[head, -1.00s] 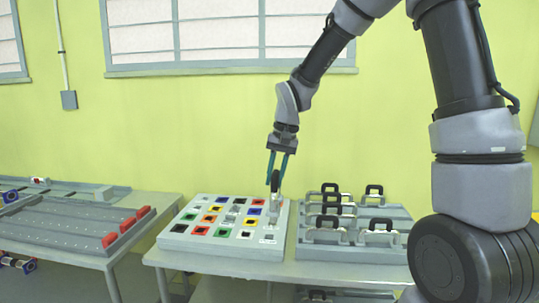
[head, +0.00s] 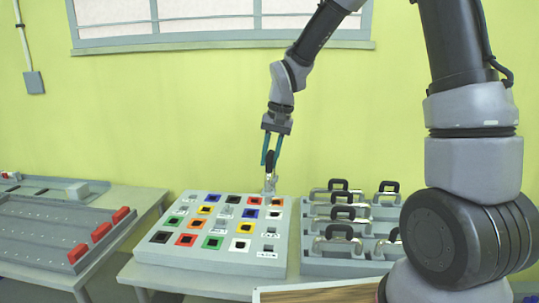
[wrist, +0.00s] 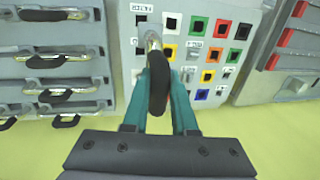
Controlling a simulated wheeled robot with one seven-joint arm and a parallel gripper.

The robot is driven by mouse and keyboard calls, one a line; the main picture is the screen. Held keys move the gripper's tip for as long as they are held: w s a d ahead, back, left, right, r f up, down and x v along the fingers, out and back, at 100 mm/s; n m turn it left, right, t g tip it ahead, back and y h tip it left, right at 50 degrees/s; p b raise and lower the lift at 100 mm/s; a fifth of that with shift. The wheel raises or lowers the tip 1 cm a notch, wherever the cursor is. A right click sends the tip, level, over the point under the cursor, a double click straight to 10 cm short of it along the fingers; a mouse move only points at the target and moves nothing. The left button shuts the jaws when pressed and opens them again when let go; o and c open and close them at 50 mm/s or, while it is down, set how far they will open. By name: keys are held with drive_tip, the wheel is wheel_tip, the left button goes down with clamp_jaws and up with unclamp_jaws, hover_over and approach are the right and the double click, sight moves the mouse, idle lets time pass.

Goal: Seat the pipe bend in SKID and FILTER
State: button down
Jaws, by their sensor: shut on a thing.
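My gripper (head: 271,158) is shut on the pipe bend (head: 270,182), a metal bend with a black grip. The pipe bend hangs between the teal fingers over the back right corner of the grey socket board (head: 215,264). The wrist view shows the black grip (wrist: 158,85) between the fingers and the metal end pointing at the board. The board carries square sockets with coloured, black and white frames, and small labels. I cannot read SKID or FILTER for certain. Whether the bend's ends touch the board cannot be told; the bend hides part of it.
A rack (head: 340,268) of several similar black-gripped bends stands close to the board's right. A grey tray with red blocks (head: 102,232) is on another table at the left. A wood-topped surface (head: 320,293) shows at the bottom. The yellow wall is behind.

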drive_tip(key=d+x, duration=0.2)
drive_tip(key=x, duration=0.7)
drive_tip(key=d+x, duration=0.1)
drive_tip(key=x, duration=0.8)
drive_tip(key=shift+s+d+f, duration=0.3)
drive_tip(key=shift+d+f, duration=0.05)
drive_tip(key=shift+f, duration=0.15)
idle(1.0)
drive_tip(key=shift+f, duration=0.25)
idle(0.9)
drive_tip(key=c, duration=0.6)
unclamp_jaws()
drive_tip(key=shift+c, duration=0.2)
drive_tip(key=a+v, duration=0.1)
drive_tip(key=v, duration=0.7)
drive_tip(key=shift+a+r, duration=0.3)
drive_tip(key=shift+r, duration=0.3)
drive_tip(key=shift+w, duration=0.15)
